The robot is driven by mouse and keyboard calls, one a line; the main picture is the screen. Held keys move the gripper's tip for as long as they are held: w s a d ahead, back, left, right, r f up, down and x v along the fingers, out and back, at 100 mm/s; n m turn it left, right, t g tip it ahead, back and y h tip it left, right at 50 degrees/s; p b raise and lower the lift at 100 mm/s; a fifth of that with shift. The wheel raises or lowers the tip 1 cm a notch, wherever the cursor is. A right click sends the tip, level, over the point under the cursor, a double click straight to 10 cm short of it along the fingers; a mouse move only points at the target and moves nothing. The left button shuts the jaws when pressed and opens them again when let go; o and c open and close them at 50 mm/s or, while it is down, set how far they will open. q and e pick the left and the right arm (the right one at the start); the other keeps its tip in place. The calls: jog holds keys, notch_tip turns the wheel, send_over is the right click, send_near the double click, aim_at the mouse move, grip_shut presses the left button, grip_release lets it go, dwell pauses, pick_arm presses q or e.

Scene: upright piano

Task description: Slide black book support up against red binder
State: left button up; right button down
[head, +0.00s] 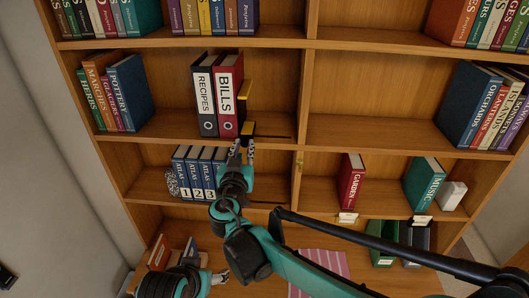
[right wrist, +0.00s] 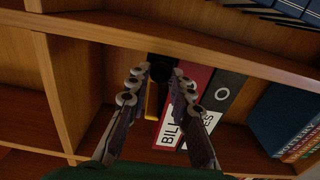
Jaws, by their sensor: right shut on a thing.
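The red binder (head: 228,95), labelled BILLS, stands upright on the middle left shelf; it also shows in the right wrist view (right wrist: 192,100). The black book support, with yellow parts, is beside it on its right in the head view (head: 246,92). Its dark part shows between my fingers in the right wrist view (right wrist: 160,73). Any gap between support and binder is too small to judge. My right gripper (head: 243,146) is at the shelf's front edge, shut on the book support; it also shows in the wrist view (right wrist: 160,88). My left gripper (head: 218,277) is low, its fingers unclear.
A black RECIPES binder (head: 206,98) stands left of the red binder. Several books (head: 122,92) lean at that shelf's left end. Blue atlases (head: 194,170) stand on the shelf below. A vertical divider (head: 302,100) bounds the bay, with free room between it and the support.

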jog(key=shift+r, duration=0.1)
jog(key=c, duration=1.5)
grip_release()
jog(key=shift+a, duration=0.15)
jog(key=shift+c, duration=0.2)
jog(key=shift+o, duration=0.9)
jog(key=shift+w+a, duration=0.1)
jog(key=s, duration=0.7)
jog(key=shift+s, duration=0.25)
